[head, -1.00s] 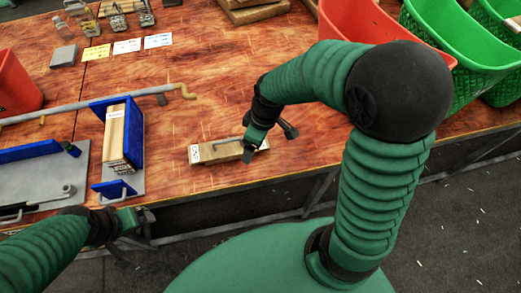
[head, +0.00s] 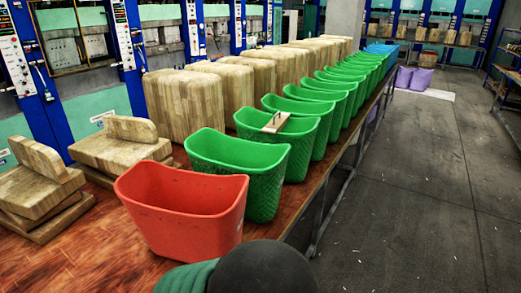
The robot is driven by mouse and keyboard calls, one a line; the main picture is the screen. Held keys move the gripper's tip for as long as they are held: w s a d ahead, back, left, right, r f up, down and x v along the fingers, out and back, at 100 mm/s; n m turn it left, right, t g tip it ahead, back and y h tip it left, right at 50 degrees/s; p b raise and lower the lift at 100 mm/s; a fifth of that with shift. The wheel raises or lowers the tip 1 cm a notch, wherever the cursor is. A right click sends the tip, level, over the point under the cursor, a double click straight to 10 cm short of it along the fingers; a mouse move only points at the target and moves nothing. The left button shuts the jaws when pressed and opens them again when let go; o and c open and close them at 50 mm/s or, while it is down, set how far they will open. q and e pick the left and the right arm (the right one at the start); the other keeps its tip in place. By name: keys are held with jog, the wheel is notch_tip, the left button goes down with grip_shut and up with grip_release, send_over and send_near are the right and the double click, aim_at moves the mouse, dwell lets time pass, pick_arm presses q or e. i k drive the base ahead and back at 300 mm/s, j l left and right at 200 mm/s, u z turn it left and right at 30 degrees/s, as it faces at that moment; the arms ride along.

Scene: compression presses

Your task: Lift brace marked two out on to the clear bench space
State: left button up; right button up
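The head view now looks along the bench (head: 90,255) to the right, and no brace marked two can be made out in it. Neither gripper is in view. Only a green and black part of my own arm shows at the bottom edge. A small wooden piece with a handle (head: 275,122) lies across the rim of a green bin; no mark on it can be read.
A red bin (head: 185,215) stands nearest on the bench. A long row of green bins (head: 240,165) runs back along its edge. Wooden blocks (head: 185,105) and stacked boards (head: 40,190) stand left of them. Blue presses (head: 60,80) line the back. Open floor (head: 420,190) lies right.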

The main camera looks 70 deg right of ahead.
aim_at(279, 122)
jog(key=z, duration=2.45)
jog(key=u, duration=0.7)
jog(key=i+l+u, duration=0.15)
jog(key=l+u, duration=0.25)
jog(key=i+l+u, duration=0.15)
jog(key=l+u, duration=0.6)
jog(key=l, duration=0.15)
jog(key=l+u, duration=0.4)
